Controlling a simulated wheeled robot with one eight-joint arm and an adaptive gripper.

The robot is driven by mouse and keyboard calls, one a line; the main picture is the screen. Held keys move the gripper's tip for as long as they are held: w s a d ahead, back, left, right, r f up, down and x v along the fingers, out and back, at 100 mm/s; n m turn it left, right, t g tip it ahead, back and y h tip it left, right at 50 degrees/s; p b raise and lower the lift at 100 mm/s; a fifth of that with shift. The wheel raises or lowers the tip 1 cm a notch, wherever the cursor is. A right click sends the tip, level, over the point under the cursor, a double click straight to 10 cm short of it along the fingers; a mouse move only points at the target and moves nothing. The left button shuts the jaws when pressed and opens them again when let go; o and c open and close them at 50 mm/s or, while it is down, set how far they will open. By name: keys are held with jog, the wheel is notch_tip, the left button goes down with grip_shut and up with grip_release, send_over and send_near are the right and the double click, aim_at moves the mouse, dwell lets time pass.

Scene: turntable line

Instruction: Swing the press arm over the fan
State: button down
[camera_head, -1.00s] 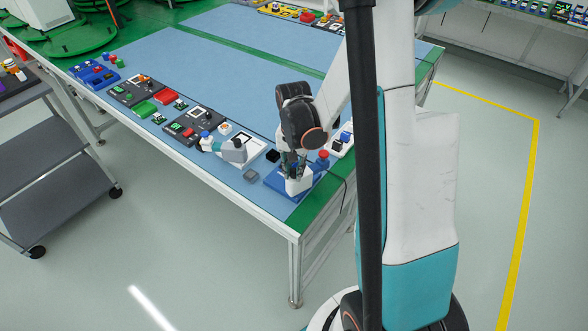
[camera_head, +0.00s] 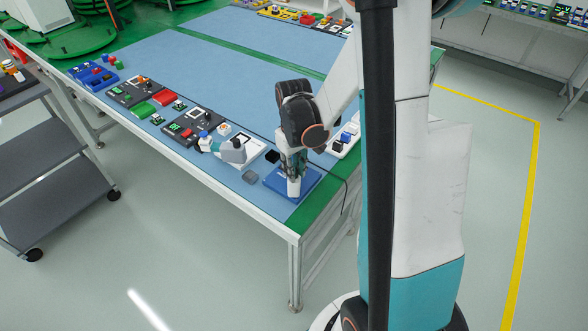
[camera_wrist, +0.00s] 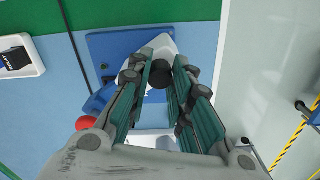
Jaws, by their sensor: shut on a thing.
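The press has a blue base plate (camera_head: 311,183) near the table's right front corner. Its white arm (camera_head: 293,187) shows below my gripper (camera_head: 291,168). In the wrist view, the blue base (camera_wrist: 108,45) and a white part (camera_wrist: 160,45) lie beyond the fingers. My gripper (camera_wrist: 159,85) is shut on a dark round knob (camera_wrist: 159,74), which looks like the press arm's handle. A red ball (camera_wrist: 84,123) shows beside the left finger. I cannot pick out the fan for certain; my gripper and wrist hide part of the press.
A white tray (camera_wrist: 24,42) with a dark part is nearby. Several parts boards stand farther left.

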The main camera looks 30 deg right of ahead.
jog(key=shift+n, duration=1.1)
jog(key=c, duration=1.4)
grip_release()
jog(key=shift+r, duration=0.1)
notch_tip(320, 180, up, 12)
jog(key=shift+f, duration=0.1)
jog(key=shift+a, duration=0.1)
